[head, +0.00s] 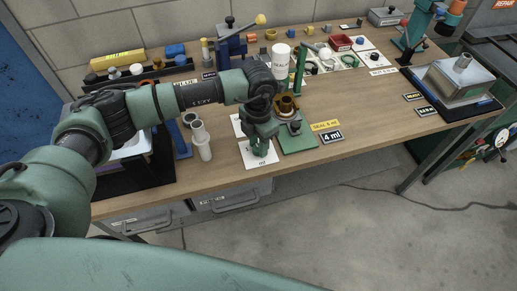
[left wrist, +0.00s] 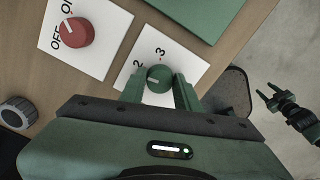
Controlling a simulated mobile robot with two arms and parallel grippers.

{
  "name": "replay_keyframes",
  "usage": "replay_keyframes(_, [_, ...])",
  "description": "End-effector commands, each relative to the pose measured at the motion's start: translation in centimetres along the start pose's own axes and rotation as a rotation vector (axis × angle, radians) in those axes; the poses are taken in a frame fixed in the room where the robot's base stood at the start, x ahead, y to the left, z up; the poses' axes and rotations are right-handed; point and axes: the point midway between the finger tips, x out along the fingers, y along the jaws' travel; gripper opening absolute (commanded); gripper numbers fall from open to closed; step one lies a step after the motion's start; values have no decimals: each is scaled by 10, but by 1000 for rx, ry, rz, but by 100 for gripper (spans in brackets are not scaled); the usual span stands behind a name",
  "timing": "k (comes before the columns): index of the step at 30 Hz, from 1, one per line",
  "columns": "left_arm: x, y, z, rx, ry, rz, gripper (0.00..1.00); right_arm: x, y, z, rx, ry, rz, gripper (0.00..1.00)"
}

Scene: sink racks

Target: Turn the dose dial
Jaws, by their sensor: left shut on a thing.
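The dose dial (left wrist: 159,78) is a round green knob with a white pointer line, on a white card (left wrist: 178,55) marked 2 and 3. In the left wrist view my left gripper (left wrist: 160,88) has a finger on each side of the knob and is shut on it. The pointer line lies toward the left of the knob in that view. In the head view the left gripper (head: 262,150) points down at the card near the front edge of the bench and mostly hides the dial. My right gripper (left wrist: 268,97) shows in the left wrist view, open and empty over the floor.
A red knob (left wrist: 75,32) on an ON/OFF card sits beside the dial. A green plate (head: 298,140) with a brown ring and a "4 ml" label (head: 332,137) lie to the right. White cylinders (head: 201,140) stand left. The bench front right is clear.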

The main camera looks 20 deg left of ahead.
Motion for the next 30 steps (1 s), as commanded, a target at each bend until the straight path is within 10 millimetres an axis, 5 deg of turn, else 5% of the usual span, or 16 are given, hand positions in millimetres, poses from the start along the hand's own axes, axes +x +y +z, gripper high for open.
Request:
replay_keyframes(9, [1, 1, 1, 144, -3, 2, 0, 20, 0, 2, 0, 0, 0, 50])
replay_keyframes(27, [-1, 0, 1, 183, -2, 1, 0, 22, 0, 2, 0, 0, 0, 50])
replay_keyframes(28, [-1, 0, 1, 183, -2, 1, 35, 22, 0, 2, 0, 0, 0, 50])
replay_keyframes(30, [-1, 0, 1, 183, -2, 1, 54, 22, 0, 2, 0, 0, 0, 50])
